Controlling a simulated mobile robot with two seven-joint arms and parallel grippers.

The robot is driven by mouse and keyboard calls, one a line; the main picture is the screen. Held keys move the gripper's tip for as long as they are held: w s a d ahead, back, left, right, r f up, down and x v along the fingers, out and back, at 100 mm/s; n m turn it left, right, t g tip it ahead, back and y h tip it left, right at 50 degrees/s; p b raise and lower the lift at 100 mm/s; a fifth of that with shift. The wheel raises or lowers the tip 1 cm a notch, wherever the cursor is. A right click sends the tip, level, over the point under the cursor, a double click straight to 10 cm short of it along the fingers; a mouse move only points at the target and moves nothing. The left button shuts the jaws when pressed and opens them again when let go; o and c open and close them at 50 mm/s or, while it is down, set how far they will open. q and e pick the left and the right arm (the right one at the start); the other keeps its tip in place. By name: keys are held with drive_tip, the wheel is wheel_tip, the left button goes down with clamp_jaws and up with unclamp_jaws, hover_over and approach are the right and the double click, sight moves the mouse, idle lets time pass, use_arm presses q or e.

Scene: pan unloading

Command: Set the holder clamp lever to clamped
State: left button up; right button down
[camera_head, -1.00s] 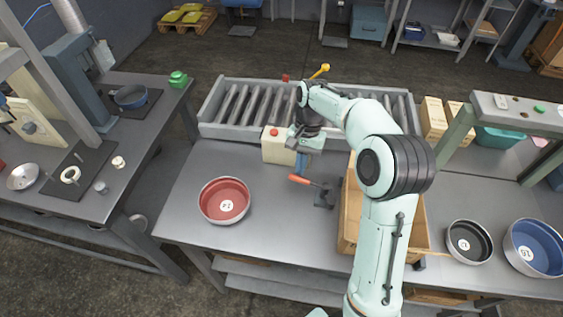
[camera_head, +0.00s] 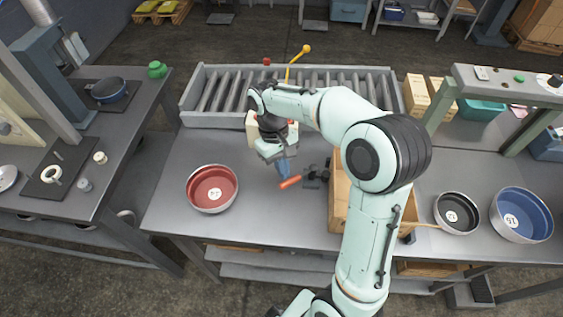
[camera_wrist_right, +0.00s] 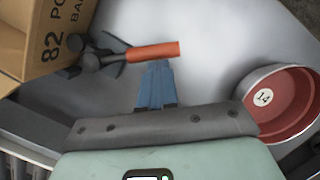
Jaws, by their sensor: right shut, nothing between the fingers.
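The holder clamp (camera_head: 314,178) is a small dark fixture on the steel bench, left of the cardboard box. Its lever has an orange-red handle (camera_head: 290,182) that points left and slightly toward the front. In the right wrist view the handle (camera_wrist_right: 153,50) lies crosswise, with the dark clamp (camera_wrist_right: 98,52) at its left end. My right gripper (camera_head: 285,170) is shut and empty, its blue fingers pointing down at the handle. In the wrist view its fingertips (camera_wrist_right: 157,65) are right against the handle's edge; whether they touch cannot be told. My left gripper is not in view.
An open cardboard box (camera_head: 337,205) stands close right of the clamp. A red pan (camera_head: 212,188) sits to the left. Black (camera_head: 457,214) and blue (camera_head: 522,215) pans stand at right.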

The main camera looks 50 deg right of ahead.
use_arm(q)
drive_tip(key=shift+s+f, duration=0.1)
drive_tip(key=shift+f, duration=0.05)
use_arm(e)
drive_tip(key=shift+s+a+n, duration=0.25)
drive_tip(key=shift+s+n, duration=0.2)
drive_tip(key=shift+n, duration=0.25)
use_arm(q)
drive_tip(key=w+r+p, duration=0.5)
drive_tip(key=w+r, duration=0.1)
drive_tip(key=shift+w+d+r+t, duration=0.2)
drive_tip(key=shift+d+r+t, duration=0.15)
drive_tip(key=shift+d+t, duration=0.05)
use_arm(e)
drive_tip(key=v, duration=1)
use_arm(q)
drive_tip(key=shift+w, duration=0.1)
use_arm(e)
drive_tip(key=shift+w+a, duration=0.1)
